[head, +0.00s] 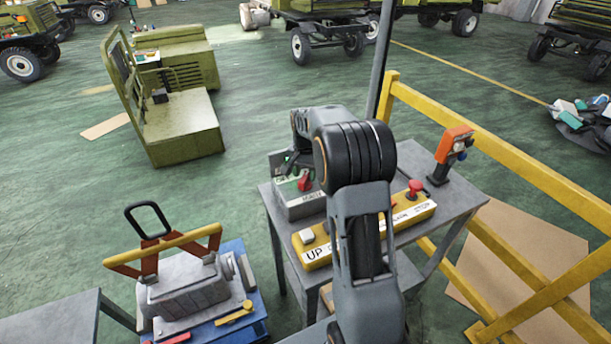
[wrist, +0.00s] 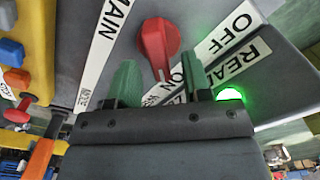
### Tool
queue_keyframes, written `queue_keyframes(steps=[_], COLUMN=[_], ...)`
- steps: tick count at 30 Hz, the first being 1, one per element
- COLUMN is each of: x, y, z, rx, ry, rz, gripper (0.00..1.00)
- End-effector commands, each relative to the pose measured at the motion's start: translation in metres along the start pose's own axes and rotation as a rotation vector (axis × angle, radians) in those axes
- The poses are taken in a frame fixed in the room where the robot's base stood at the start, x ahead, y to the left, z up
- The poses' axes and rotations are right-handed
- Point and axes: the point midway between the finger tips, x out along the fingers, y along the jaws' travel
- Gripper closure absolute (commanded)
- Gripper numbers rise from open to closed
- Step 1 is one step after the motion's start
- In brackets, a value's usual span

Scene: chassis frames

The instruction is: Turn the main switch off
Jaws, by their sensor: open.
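The main switch is a red knob (wrist: 160,45) on a sloped grey box (head: 300,207), with MAIN, OFF and ON labels around it in the wrist view. It also shows in the head view (head: 305,183). A green lamp (wrist: 229,95) beside the READY label is lit. My gripper (wrist: 160,82) is open, its two green fingers apart, with the knob just beyond and between the tips. I cannot tell whether a finger touches it. The knob's narrow end points down in the wrist view, toward the ON side. In the head view my arm hides part of the gripper.
The box stands on a grey table (head: 273,212). A yellow control pendant (head: 318,255) with a red button (head: 415,187) lies beside it. An orange device (head: 455,143) stands at the table's right edge, near a yellow railing (head: 500,150).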

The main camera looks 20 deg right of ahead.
Motion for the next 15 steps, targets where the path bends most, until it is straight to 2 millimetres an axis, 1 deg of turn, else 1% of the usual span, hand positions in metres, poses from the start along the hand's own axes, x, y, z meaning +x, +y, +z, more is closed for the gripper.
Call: queue_keyframes(steps=[3, 6, 15], x=[0.011, 0.016, 0.019], y=[0.0, 0.0, 0.0], z=[0.0, 0.0, 0.0], rx=[0.0, 0.0, 0.0], ry=[-0.002, -0.001, 0.0], rz=[0.001, 0.001, 0.0], gripper=[0.55, 0.55, 0.55])
